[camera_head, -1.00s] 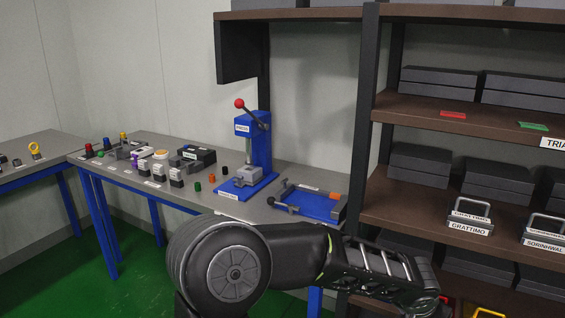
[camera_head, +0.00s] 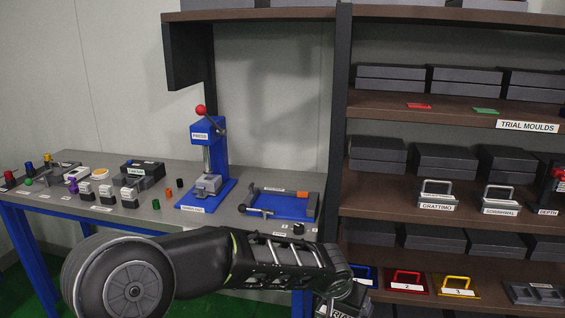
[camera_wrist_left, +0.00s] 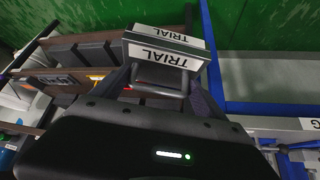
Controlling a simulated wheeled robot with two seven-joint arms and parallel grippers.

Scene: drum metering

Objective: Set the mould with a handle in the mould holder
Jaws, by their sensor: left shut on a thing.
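My left gripper (camera_wrist_left: 160,84) is shut on the handle of a mould labelled TRIAL (camera_wrist_left: 165,47). In the head view, part of the labelled mould (camera_head: 343,312) shows at the bottom edge, below my left wrist, in front of the bench and shelf rack. A blue frame with a lever clamp and an orange block (camera_head: 285,206), which looks like the mould holder, lies on the bench. It looks empty, and its label is too small to read. The held mould is apart from it, lower and to its right in the picture. My right gripper is not in view.
A blue press (camera_head: 208,160) with a red knob stands left of the frame. The shelf rack (camera_head: 425,207) at right holds other handled moulds, including GRATTIMO (camera_head: 437,197). Small parts crowd the bench's left.

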